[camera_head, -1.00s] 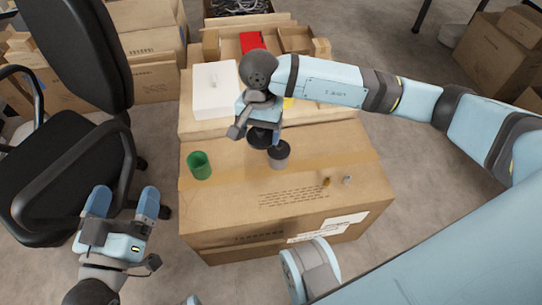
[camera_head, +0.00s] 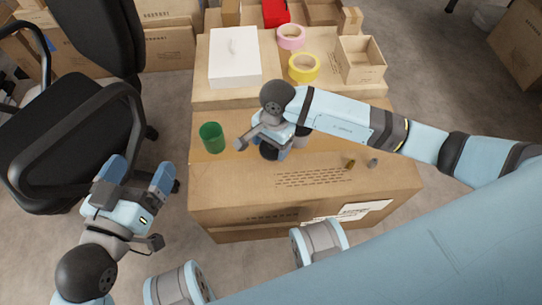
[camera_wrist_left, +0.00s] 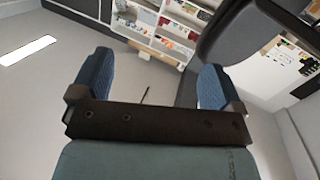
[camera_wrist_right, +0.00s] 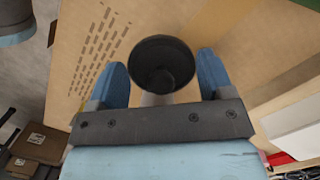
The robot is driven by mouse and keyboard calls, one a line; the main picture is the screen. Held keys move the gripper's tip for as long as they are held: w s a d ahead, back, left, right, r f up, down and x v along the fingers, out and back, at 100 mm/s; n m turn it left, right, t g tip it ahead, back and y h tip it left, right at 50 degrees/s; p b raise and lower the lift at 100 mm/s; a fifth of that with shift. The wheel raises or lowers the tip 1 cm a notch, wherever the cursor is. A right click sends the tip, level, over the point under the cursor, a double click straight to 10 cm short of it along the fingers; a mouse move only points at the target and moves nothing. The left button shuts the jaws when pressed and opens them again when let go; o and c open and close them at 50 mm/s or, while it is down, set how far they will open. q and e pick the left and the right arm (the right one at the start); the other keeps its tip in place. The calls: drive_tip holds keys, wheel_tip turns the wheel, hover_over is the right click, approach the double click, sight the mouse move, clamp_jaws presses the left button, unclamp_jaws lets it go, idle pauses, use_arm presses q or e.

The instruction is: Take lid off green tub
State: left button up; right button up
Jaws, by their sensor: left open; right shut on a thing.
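The green tub (camera_head: 211,137) stands upright on the large carton, with its top open and no lid on it. My right gripper (camera_head: 282,148) is to the right of the tub, above the carton, and shut on a dark round lid (camera_head: 268,152). In the right wrist view the lid (camera_wrist_right: 160,55) is a black disc with a knob, between the two blue fingers. A grey tub (camera_head: 301,134) stands behind the gripper, mostly hidden. My left gripper (camera_head: 137,172) is open and empty, left of the carton; the left wrist view shows nothing between its fingers.
The large carton (camera_head: 250,205) has free room in front of the green tub. A small brass piece (camera_head: 350,162) and a grey piece (camera_head: 373,162) lie at its right. Behind are a white box (camera_head: 235,62), yellow tape (camera_head: 303,68) and pink tape (camera_head: 291,37). An office chair (camera_head: 75,140) stands left.

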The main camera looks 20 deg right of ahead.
sight(271, 154)
wheel_tip(271, 154, down, 5)
drive_tip(key=shift+r+b, duration=0.1)
drive_tip(key=shift+b, duration=0.8)
use_arm(q)
drive_tip(key=shift+w+a+r+m+t, duration=0.25)
drive_tip(key=shift+w+a+m+t, duration=0.1)
drive_tip(key=shift+w+m, duration=0.3)
drive_tip(key=shift+s+f, duration=0.1)
